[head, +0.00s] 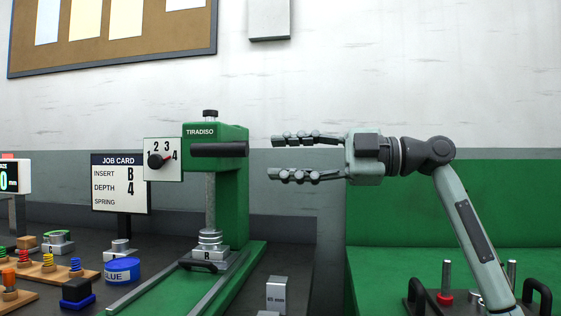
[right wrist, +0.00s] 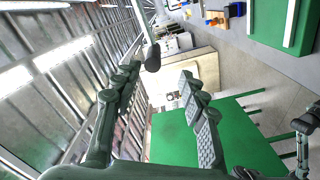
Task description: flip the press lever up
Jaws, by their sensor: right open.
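The green press (head: 230,185) labelled TIRADISO stands at the centre of the head view. Its lever (head: 218,150) ends in a dark cylindrical grip that lies level across the press head. My right gripper (head: 274,157) is to the right of the grip at about its height, fingers open and pointing left, with a clear gap in the picture. In the right wrist view a dark grip on a thin rod, seemingly the lever (right wrist: 153,58), shows just beyond and between the open fingertips (right wrist: 161,72). Nothing is between the fingers. My left gripper is not in view.
Insert B (head: 208,254) sits under the ram. A job card (head: 119,183), springs and a blue pot (head: 122,271) are at left. A small metal block (head: 277,294) stands right of the press base.

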